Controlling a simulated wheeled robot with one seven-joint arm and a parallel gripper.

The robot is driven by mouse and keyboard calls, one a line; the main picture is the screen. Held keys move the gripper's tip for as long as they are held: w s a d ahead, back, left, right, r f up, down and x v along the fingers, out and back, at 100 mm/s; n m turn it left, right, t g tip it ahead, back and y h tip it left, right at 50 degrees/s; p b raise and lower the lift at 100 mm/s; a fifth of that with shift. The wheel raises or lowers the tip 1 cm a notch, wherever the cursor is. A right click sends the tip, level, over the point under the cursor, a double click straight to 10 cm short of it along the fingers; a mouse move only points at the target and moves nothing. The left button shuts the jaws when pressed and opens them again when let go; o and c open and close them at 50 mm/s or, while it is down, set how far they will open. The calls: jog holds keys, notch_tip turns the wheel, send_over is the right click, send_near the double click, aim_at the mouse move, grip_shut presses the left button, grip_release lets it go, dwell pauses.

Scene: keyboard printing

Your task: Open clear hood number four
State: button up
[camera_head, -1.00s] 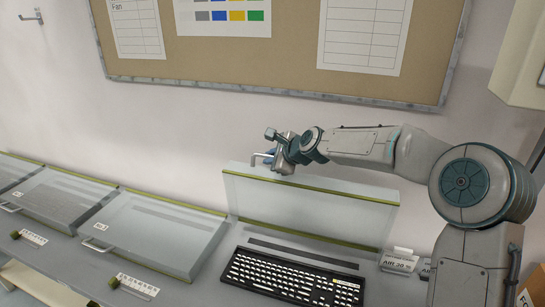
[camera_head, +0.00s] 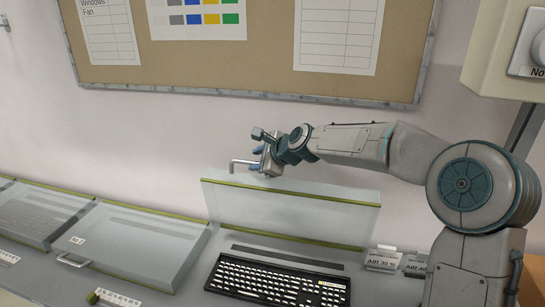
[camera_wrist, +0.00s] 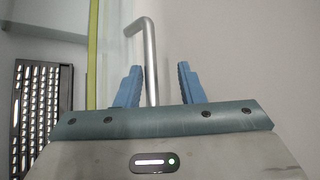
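The clear hood (camera_head: 290,213) stands raised on its hinge side, leaning near the wall, with an olive strip along its top and bottom edges. A black keyboard (camera_head: 275,283) lies uncovered in front of it. The hood's metal handle (camera_head: 238,162) sticks out from its upper edge; it also shows in the wrist view (camera_wrist: 148,50). My gripper (camera_head: 256,160) is at the handle, above the hood's top edge. In the wrist view my gripper (camera_wrist: 160,85) has its blue fingers apart, with the handle bar between them, close to the left finger. The hood's number is not readable.
A closed hood marked "No.3" (camera_head: 135,245) lies to the left, with another closed hood (camera_head: 38,212) beyond it. Small label stands (camera_head: 382,258) stand right of the keyboard. The wall and notice board (camera_head: 255,60) are behind.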

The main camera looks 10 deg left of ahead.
jog(key=b+v, duration=0.3)
jog(key=v, duration=0.7)
jog(key=shift+s+a+r, duration=0.2)
jog(key=shift+s+r, duration=0.1)
